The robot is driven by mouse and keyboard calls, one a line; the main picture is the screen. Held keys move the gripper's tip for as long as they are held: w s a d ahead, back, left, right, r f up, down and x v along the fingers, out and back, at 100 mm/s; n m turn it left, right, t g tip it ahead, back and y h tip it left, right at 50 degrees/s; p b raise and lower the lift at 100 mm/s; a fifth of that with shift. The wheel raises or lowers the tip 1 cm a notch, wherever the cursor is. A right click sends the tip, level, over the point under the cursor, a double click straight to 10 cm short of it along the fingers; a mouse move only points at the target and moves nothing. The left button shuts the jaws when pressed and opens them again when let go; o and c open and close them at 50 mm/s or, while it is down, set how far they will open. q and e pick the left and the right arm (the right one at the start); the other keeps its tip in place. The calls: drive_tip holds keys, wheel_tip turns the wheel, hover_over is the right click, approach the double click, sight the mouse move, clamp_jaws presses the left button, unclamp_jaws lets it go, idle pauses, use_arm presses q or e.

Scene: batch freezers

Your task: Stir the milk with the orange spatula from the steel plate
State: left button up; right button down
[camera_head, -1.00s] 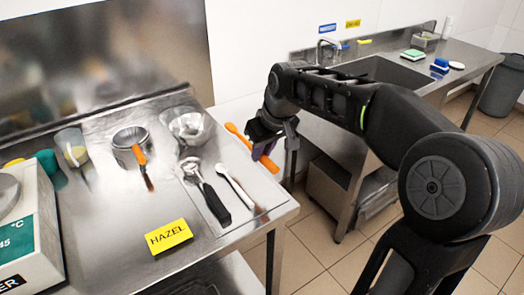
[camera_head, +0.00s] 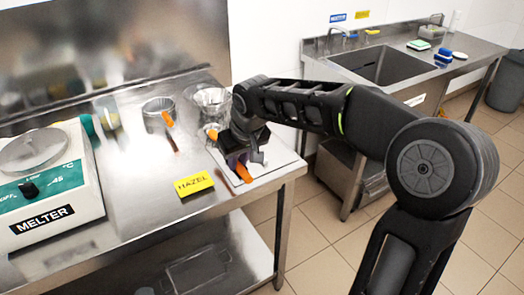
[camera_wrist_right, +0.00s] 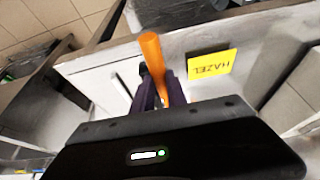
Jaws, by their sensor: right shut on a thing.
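My right gripper (camera_head: 243,161) is shut on the orange spatula (camera_head: 245,174), over the right end of the steel counter. One orange end sticks out below the fingers and another orange part shows to their left. In the wrist view the spatula (camera_wrist_right: 152,52) stands between the purple fingers (camera_wrist_right: 160,93). The steel plate (camera_head: 272,172) lies under the gripper at the counter's right edge, partly hidden by it. A clear bowl (camera_head: 211,98) stands behind the gripper. I cannot make out milk in any vessel. My left gripper is not in view.
A steel pot (camera_head: 158,108) with an orange-handled tool (camera_head: 168,119) and a clear beaker (camera_head: 107,112) stand left of the bowl. A yellow HAZEL sign (camera_head: 194,185) lies in front. The melter (camera_head: 45,180) fills the left end. A sink (camera_head: 385,65) stands back right.

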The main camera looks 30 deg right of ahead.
drive_tip(key=w+a+f, duration=0.1)
drive_tip(key=a, duration=0.2)
drive_tip(key=a+f, duration=0.1)
drive_tip(key=a, duration=0.2)
drive_tip(key=w+a+f, duration=0.1)
drive_tip(key=a, duration=0.3)
drive_tip(key=shift+w, duration=0.3)
drive_tip(key=a+f, duration=0.1)
drive_tip(key=a, duration=0.3)
drive_tip(key=a+f, duration=0.1)
drive_tip(key=a, duration=0.3)
drive_tip(key=a+f, duration=0.1)
drive_tip(key=a, duration=0.3)
drive_tip(key=shift+w, duration=0.3)
drive_tip(key=shift+r, duration=0.1)
